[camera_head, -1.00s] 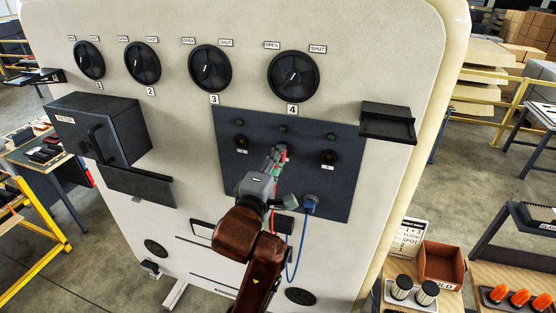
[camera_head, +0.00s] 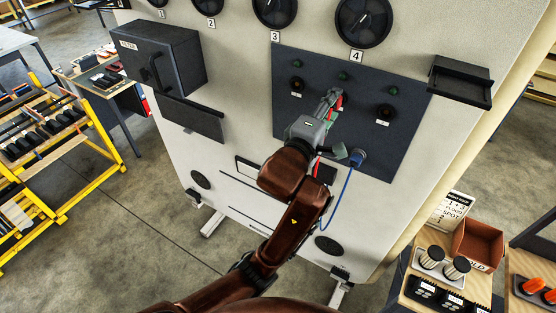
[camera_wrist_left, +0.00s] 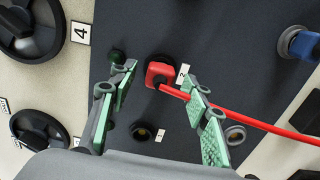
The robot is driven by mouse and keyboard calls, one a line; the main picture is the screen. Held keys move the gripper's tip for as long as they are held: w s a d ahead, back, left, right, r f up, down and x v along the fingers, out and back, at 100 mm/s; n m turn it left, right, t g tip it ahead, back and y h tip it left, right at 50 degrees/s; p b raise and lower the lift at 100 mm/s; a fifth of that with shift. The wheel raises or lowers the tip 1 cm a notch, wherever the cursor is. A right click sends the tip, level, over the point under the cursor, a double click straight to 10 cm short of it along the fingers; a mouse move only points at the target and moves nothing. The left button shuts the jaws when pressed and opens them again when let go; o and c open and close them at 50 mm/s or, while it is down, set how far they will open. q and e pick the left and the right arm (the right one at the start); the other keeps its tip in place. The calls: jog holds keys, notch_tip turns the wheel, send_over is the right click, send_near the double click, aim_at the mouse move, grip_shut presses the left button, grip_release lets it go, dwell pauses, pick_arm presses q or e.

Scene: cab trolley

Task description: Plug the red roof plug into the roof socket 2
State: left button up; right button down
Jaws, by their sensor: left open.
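The red roof plug (camera_wrist_left: 158,75) sits at a dark round socket beside the label 2 (camera_wrist_left: 182,74) in the left wrist view. I cannot tell how deep it is seated. Its red cable (camera_wrist_left: 255,122) runs off to the right, behind one finger. In the head view a bit of red plug (camera_head: 339,103) shows by the fingertips. My left gripper (camera_wrist_left: 165,92) is open, with its green-padded fingers apart and the plug beyond their tips. It also shows at the dark panel in the head view (camera_head: 333,98). My right gripper is not in view.
A blue plug (camera_head: 357,158) with a hanging blue cable is on the lower panel. A socket labelled 1 (camera_wrist_left: 140,132) is nearby. A dark box (camera_head: 160,60) and a small shelf (camera_head: 461,80) stick out of the wall. A red-brown bin (camera_head: 478,243) stands at right.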

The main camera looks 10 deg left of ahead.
pick_arm(q)
jog(key=v, duration=0.7)
jog(key=a+f+m+y+b, duration=0.3)
jog(key=a+f+b, duration=0.2)
jog(key=f, duration=0.9)
jog(key=w+a+f+m+y+b, duration=0.1)
jog(key=a+f+m+y+b, duration=0.2)
jog(key=a+f, duration=0.8)
notch_tip(320, 180, down, 4)
jog(key=shift+w+a+r+t+y+b, duration=0.15)
jog(key=shift+w+t+y+b, duration=0.2)
jog(key=shift+b, duration=0.9)
jog(key=o, duration=1.2)
jog(key=shift+s, duration=0.1)
